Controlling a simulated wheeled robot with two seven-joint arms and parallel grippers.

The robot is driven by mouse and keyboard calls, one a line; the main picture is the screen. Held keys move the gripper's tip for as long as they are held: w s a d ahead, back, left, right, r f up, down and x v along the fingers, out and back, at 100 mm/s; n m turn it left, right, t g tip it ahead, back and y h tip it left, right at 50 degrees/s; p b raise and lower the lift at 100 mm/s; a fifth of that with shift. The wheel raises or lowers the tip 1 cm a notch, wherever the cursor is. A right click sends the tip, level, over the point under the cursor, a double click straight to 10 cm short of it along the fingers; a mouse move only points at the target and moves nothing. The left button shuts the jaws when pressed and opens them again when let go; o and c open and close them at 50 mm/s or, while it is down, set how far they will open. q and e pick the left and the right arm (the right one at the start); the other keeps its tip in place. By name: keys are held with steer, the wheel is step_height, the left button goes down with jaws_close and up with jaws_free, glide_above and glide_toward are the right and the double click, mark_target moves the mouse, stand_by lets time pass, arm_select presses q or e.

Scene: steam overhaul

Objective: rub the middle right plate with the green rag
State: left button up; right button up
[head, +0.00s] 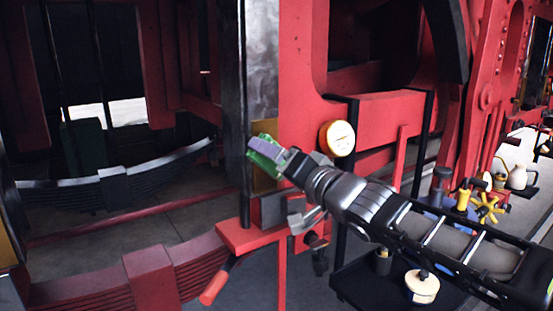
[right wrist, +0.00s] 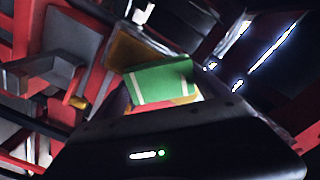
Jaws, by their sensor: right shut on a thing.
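The green rag (head: 259,161) is held at the tip of my right gripper (head: 280,160), which is shut on it. It lies in front of a brass-coloured plate (head: 264,131) on the red frame beside a dark upright post. The rag and gripper hide the plate's middle; its upper part and a strip below show. In the right wrist view the green rag (right wrist: 158,83) has a pale stripe near each side and overlaps the brass-coloured plate (right wrist: 127,52). I cannot tell whether the rag touches the plate. My left gripper is out of view.
A round cream gauge (head: 338,138) sits just right of the gripper. Below is a red bracket (head: 238,238) with a red-handled tool (head: 219,281). A dark leaf spring (head: 60,194) spans the left. A black tray (head: 350,285) and several tools stand at the lower right.

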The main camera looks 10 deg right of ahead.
mark_target(265, 191)
steer(key=shift+f, duration=0.3)
steer(key=shift+f+b, duration=1.5)
steer(key=shift+f, duration=0.4)
steer(key=shift+f, duration=0.1)
step_height(265, 191, down, 3)
steer(key=shift+r+b, duration=0.1)
steer(key=shift+b, duration=1.1)
steer(key=shift+f, duration=0.55)
steer(key=shift+s+d+r, duration=0.1)
steer(key=shift+s+d, duration=0.15)
steer(key=shift+s, duration=0.25)
steer(key=shift+v, duration=2.45)
